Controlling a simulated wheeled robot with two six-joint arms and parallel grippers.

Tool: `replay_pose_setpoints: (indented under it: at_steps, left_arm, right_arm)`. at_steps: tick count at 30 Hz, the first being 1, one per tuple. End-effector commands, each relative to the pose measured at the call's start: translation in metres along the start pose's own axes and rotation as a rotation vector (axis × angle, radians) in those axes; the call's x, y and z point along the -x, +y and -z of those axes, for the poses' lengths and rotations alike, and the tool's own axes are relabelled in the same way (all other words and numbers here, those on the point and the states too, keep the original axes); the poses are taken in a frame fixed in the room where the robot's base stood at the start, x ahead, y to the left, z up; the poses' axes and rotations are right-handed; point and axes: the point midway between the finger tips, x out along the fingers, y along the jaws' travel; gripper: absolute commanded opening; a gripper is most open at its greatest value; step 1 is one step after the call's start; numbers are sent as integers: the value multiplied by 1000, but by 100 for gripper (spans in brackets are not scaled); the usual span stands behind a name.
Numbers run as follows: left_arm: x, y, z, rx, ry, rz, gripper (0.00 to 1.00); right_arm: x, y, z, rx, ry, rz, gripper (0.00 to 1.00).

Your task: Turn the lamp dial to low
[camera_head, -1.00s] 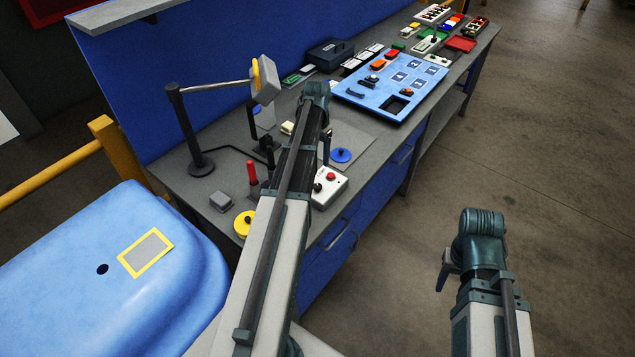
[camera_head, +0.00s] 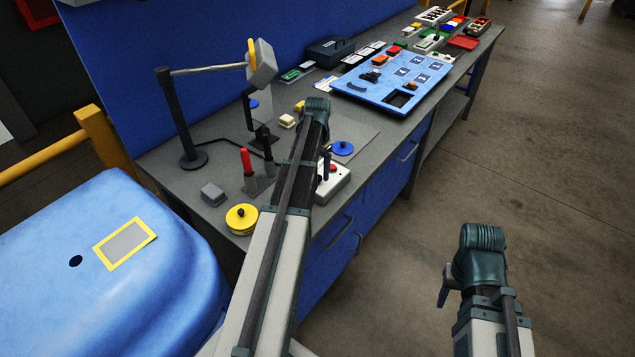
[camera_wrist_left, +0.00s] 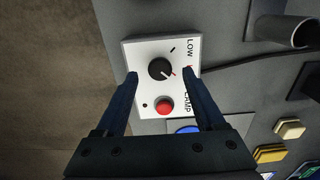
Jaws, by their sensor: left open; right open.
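The white lamp control box (camera_head: 334,190) is near the front edge of the bench, partly hidden by my left arm. In the left wrist view it shows a black round dial (camera_wrist_left: 159,68), a red button (camera_wrist_left: 164,105) and the printed words LOW and LAMP. The dial's pale mark points to the lower right in that view, away from the tick near LOW. My left gripper (camera_wrist_left: 160,74) is open, its fingertips on either side of the dial; contact cannot be told. The desk lamp (camera_head: 262,62) stands behind. My right gripper (camera_head: 446,291) is open and empty over the floor.
A yellow round knob piece (camera_head: 241,220), a red-handled lever (camera_head: 247,163) and a grey block (camera_head: 212,194) stand left of the box. A blue disc (camera_head: 342,148) lies behind it. A blue panel (camera_head: 395,82) fills the bench farther right.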

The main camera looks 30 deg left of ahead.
Motion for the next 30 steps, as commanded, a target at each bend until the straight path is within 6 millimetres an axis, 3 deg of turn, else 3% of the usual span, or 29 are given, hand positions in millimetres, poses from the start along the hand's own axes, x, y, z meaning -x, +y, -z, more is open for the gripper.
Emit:
replay_pose_setpoints:
  at_steps: [1, 4, 15, 26, 27, 30]
  left_arm:
    - [-12, 0, 0, 0, 0, 0, 71]
    - [-19, 0, 0, 0, 0, 0, 71]
    - [-20, 0, 0, 0, 0, 0, 69]
    - [-20, 0, 0, 0, 0, 0, 5]
    - [-20, 0, 0, 0, 0, 0, 0]
    - [-20, 0, 0, 0, 0, 0, 0]
  right_arm:
    - [-12, -1, 1, 0, 0, 0, 50]
    - [-19, -2, 1, -1, 0, 0, 50]
    - [-20, -2, 1, -1, 0, 0, 50]
    - [-20, -2, 1, -1, 0, 0, 50]
    - [-20, -2, 1, -1, 0, 0, 50]
    - [-20, -2, 1, -1, 0, 0, 50]
